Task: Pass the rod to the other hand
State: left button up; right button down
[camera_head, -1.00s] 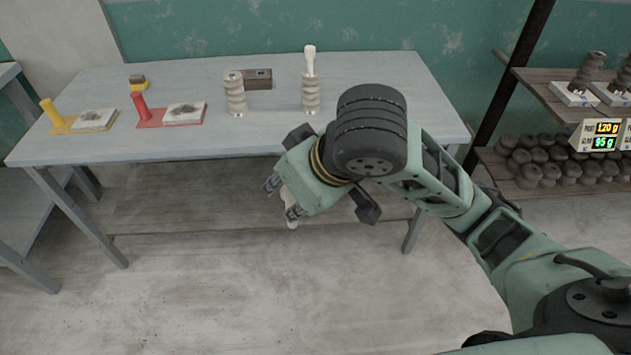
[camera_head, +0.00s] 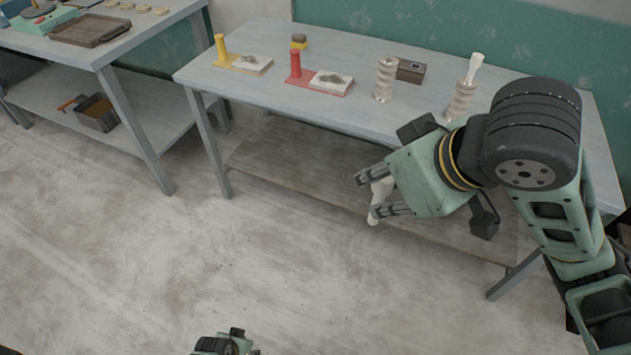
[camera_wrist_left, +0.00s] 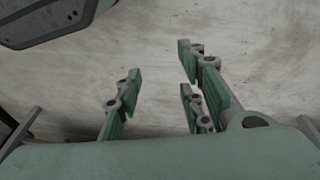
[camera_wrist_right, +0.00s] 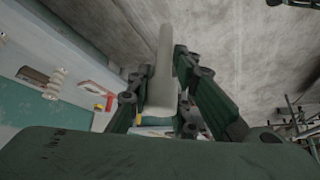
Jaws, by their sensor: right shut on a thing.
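The rod (camera_head: 377,197) is pale and whitish. My right gripper (camera_head: 380,194) is shut on it in front of the table's front edge, clear of the tabletop. In the right wrist view the rod (camera_wrist_right: 163,75) stands between the fingers, with its far end reaching up past them. My left gripper (camera_wrist_left: 157,88) is open and empty in the left wrist view, with only bare floor beyond its fingers. In the head view only a small part of my left arm (camera_head: 225,344) shows at the bottom edge, well apart from the rod.
The table (camera_head: 240,95) holds a yellow stand (camera_head: 221,52), a red stand (camera_head: 295,68), a spiral column (camera_head: 384,80), another spiral column with a white rod (camera_head: 473,68) in it, and a dark box (camera_head: 411,70). A second table (camera_head: 100,50) stands at left. The floor (camera_head: 200,260) in front is clear.

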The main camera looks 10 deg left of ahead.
pick_arm(q)
jog(key=w+d+r+t+h, duration=0.1)
jog(key=w+d+r+h, duration=0.1)
jog(key=w+r, duration=0.5)
jog(key=w+d+r+t+h, duration=0.1)
jog(key=w+d+r, duration=0.2)
jog(key=w+r, duration=0.5)
jog(key=w+d+r+m+h, duration=0.2)
jog(key=w+d+r, duration=0.1)
jog(key=w+r, duration=0.3)
jog(key=w+d+r+m+h, duration=0.2)
jog(key=w+d+r, duration=0.15)
jog(key=r, duration=0.45)
jog(key=d+r+m+g+h, duration=0.1)
jog(key=d+r+m+h, duration=0.15)
jog(key=r, duration=0.75)
jog(key=d+r+m+g+h, duration=0.1)
jog(key=d+r+m, duration=0.15)
jog(key=r, duration=0.75)
jog(key=s+d+r+m+g+h, duration=0.1)
jog(key=s+r+m+g, duration=0.1)
jog(key=s+r+m, duration=0.4)
jog(key=s+d+r+m+g+h, duration=0.1)
jog(key=s+r+m+g, duration=0.2)
jog(key=r, duration=0.5)
jog(key=shift+t, duration=0.4)
jog(key=x, duration=1.2)
jog(key=shift+s+f, duration=0.25)
jog(key=shift+s, duration=0.05)
